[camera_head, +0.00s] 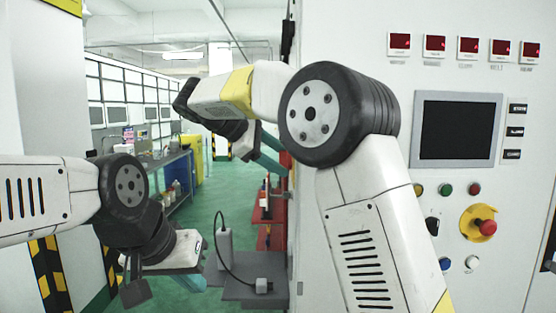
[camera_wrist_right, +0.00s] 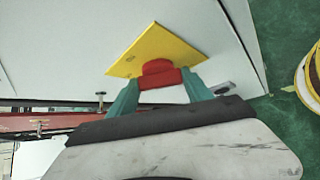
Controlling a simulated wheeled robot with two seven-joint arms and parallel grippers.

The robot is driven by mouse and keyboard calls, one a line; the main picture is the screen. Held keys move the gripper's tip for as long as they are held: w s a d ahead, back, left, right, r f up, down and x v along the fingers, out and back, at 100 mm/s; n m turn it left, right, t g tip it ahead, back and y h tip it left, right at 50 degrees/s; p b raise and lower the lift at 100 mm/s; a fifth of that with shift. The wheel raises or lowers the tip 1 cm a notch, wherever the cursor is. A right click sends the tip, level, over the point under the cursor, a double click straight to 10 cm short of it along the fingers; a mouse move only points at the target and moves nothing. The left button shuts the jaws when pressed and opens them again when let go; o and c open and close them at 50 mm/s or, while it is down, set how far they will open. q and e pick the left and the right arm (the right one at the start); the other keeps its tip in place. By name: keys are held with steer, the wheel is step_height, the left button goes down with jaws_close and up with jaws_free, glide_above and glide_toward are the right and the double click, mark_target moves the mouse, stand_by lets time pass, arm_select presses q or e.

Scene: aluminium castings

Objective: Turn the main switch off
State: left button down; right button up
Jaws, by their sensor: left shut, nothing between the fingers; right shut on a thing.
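The main switch, a red knob (camera_wrist_right: 160,75) on a yellow plate (camera_wrist_right: 150,45), shows in the right wrist view on a pale panel. My right gripper (camera_wrist_right: 160,84) is shut on the red knob, with one teal finger on each side of it. In the head view my right gripper (camera_head: 268,150) reaches to the cabinet's side, partly behind my own arm, and the switch is hidden there. My left gripper (camera_head: 193,282) is shut and empty at the lower left, away from the switch.
The cabinet front (camera_head: 455,190) carries a dark screen (camera_head: 458,130), several buttons, red displays and a red emergency button (camera_head: 487,227) on yellow. A grey shelf (camera_head: 257,275) with a cabled device stands beside my left gripper. The green aisle behind is open.

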steer(key=shift+w+g, duration=0.1)
steer(key=shift+g, duration=0.3)
steer(key=shift+n, duration=0.3)
steer(key=o, duration=1.4)
steer(key=shift+c, duration=0.2)
steer(key=shift+a, duration=0.1)
steer(key=v, duration=0.7)
steer(key=shift+a+r, duration=0.2)
steer(key=shift+r, duration=0.15)
